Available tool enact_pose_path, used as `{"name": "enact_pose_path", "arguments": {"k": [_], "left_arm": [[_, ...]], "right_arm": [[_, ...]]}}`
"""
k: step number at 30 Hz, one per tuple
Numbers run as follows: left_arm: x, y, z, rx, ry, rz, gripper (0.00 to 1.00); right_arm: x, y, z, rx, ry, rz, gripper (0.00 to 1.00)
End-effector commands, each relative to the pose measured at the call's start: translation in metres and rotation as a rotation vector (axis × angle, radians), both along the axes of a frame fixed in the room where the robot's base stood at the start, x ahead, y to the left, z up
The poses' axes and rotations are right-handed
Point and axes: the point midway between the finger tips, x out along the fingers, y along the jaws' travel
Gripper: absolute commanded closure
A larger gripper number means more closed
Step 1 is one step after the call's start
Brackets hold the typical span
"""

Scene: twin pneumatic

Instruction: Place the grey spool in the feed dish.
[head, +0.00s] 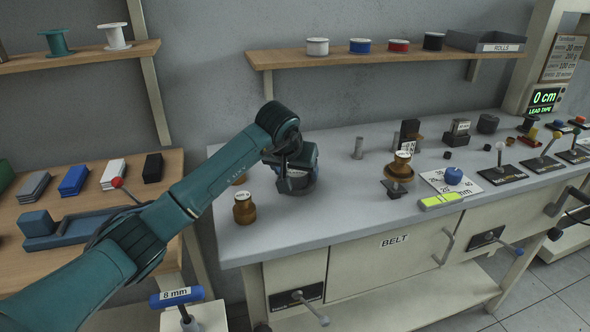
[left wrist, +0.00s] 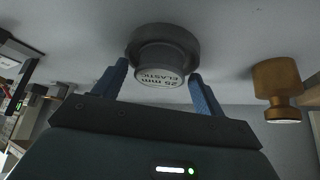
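The grey spool (left wrist: 160,62), with a "25 mm ELASTIC" label on its end, stands on the bench and shows in the left wrist view. A wider dark round part lies at its foot; I cannot tell whether it is spool or dish. My left gripper (left wrist: 160,88) has its two blue fingers apart, one on each side of the spool, with small gaps visible. In the head view my left gripper (head: 297,180) is over the bench's left part and largely hides the spool. I cannot pick out the feed dish for sure. My right gripper is not in view.
A brown spool-like piece (head: 243,208) stands near the bench's left edge and also shows in the wrist view (left wrist: 277,78). A yellow-green block (head: 440,201) lies near the front edge. Bench between is clear.

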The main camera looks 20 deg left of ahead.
Motion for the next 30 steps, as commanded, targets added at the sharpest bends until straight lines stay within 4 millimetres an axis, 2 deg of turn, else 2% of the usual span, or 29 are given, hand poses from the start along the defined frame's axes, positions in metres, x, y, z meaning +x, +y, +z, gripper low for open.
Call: {"name": "enact_pose_path", "arguments": {"k": [11, 14, 24, 30], "left_arm": [[-0.001, 0.0, 0.006, -0.001, 0.0, 0.0, 0.25], [-0.007, 0.001, 0.018, 0.001, -0.005, -0.001, 0.25], [-0.047, 0.001, 0.079, 0.001, -0.005, 0.0, 0.25], [-0.061, 0.0, 0.099, 0.001, -0.001, 0.001, 0.25]], "right_arm": [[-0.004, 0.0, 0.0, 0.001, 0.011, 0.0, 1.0], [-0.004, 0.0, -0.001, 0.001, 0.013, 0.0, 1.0], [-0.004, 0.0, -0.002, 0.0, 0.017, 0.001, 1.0], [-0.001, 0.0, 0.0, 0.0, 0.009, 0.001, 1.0]]}}
